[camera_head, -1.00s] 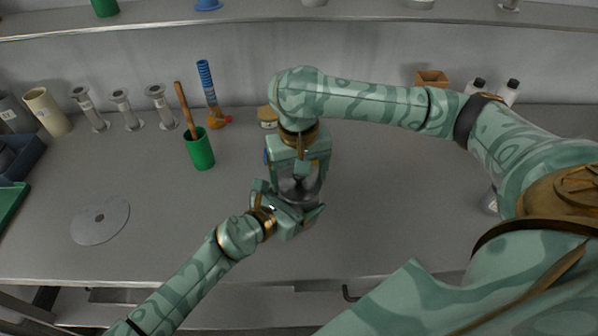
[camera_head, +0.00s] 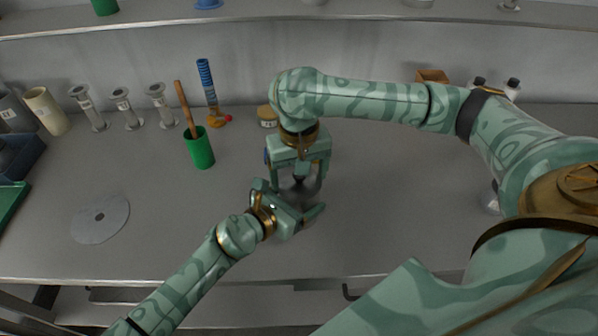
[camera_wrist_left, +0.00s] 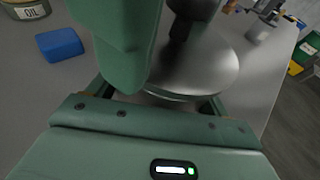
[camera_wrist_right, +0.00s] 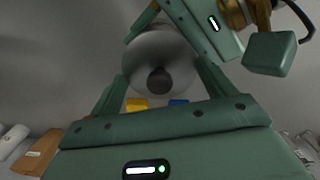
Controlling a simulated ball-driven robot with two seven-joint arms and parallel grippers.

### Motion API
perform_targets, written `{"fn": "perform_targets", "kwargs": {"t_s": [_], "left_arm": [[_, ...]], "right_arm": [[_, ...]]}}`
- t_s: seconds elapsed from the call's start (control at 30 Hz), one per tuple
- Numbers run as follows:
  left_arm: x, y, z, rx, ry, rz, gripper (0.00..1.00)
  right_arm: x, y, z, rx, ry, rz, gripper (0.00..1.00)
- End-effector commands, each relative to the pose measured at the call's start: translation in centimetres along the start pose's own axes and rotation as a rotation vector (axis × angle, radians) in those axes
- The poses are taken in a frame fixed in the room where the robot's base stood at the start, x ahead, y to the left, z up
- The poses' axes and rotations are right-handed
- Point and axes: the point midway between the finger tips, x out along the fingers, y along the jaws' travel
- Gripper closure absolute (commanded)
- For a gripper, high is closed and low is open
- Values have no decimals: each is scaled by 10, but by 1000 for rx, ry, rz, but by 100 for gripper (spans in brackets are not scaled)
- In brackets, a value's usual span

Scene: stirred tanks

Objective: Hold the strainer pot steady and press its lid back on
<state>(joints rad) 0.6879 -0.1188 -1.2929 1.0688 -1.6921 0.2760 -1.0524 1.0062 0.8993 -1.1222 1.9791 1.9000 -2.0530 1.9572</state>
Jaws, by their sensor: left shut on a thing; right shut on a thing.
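The round, silver strainer pot lid (camera_head: 313,188) shows only in part between my grippers, with a dark knob (camera_head: 298,180) on top. In the left wrist view the shiny lid (camera_wrist_left: 210,68) fills the middle; in the right wrist view it shows from above (camera_wrist_right: 158,52). My right gripper (camera_head: 299,184) points down over the pot, its fingers either side of the knob, shut on the lid. My left gripper (camera_head: 296,199) comes from the front left and is shut around the pot. The pot body is mostly hidden; I cannot tell whether the lid is fully seated.
A grey disc (camera_head: 100,219) lies at far left. A blue block (camera_wrist_left: 60,44) lies nearby. The bench front is clear.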

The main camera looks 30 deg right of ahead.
Motion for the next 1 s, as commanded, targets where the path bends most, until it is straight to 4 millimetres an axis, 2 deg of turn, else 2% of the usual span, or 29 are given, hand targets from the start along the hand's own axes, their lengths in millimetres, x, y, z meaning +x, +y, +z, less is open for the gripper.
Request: {"fn": "perform_targets", "kwargs": {"t_s": [0.07, 0.1, 0.13, 0.17, 0.57, 1.0], "left_arm": [[0, 0, 0, 0, 0, 0, 47], [0, 0, 0, 0, 0, 0, 47], [0, 0, 0, 0, 0, 0, 47], [0, 0, 0, 0, 0, 0, 47], [0, 0, 0, 0, 0, 0, 47], [0, 0, 0, 0, 0, 0, 47]], "right_arm": [[0, 0, 0, 0, 0, 0, 41], [0, 0, 0, 0, 0, 0, 10], [0, 0, 0, 0, 0, 0, 2], [0, 0, 0, 0, 0, 0, 0], [-2, 0, 0, -1, 1, 0, 0], [-34, 0, 0, -1, 3, -1, 0]]}}
